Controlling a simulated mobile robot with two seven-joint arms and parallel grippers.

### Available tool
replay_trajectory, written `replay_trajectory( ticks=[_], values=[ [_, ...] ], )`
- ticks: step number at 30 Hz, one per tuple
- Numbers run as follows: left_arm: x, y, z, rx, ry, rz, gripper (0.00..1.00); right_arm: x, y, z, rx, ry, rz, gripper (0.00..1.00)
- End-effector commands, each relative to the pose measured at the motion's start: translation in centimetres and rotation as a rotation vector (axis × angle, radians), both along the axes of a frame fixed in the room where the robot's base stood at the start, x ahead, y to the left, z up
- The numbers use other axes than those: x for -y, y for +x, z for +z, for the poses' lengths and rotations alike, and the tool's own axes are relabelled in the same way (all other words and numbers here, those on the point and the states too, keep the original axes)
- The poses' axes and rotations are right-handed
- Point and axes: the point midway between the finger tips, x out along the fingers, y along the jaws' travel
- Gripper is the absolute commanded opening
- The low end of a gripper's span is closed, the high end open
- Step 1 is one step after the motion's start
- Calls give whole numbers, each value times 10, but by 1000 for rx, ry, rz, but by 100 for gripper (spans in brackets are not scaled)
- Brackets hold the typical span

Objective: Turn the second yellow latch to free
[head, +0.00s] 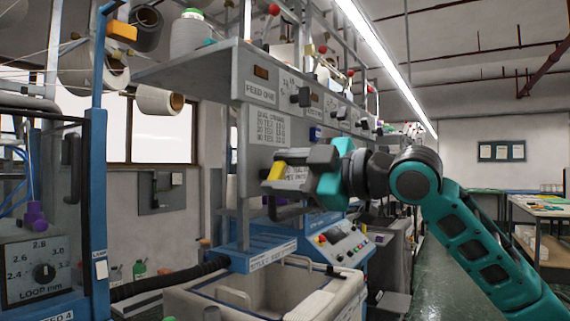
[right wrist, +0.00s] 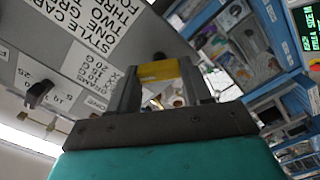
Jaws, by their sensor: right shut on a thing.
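The yellow latch (head: 274,171) is at the front of the grey machine panel, below the printed card. In the right wrist view the yellow latch (right wrist: 158,70) lies crosswise between my two dark fingers. My right gripper (head: 279,170) comes in from the right and is shut on the latch, with a finger on each side. The fingers and palm hide part of the latch and its mount, so its exact turn angle is unclear. My left gripper does not show in either view.
The grey panel (head: 262,92) carries labels and a black knob (head: 302,97) close above my gripper. A cream bin (head: 240,300) and a control box with buttons (head: 340,245) stand below. An orange-yellow block (head: 122,32) sits on a blue post at left. The aisle floor at right is clear.

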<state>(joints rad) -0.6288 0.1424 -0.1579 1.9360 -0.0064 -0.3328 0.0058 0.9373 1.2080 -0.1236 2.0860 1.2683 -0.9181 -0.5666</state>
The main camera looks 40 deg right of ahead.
Motion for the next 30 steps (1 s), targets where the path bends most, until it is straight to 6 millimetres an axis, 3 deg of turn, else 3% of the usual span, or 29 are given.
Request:
replay_trajectory(
  ticks=[15,30],
  values=[
    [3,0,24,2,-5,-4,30,-1,0,-1,170,-419,1,18],
    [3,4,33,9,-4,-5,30,-1,0,-3,244,-593,2,18]
  ],
)
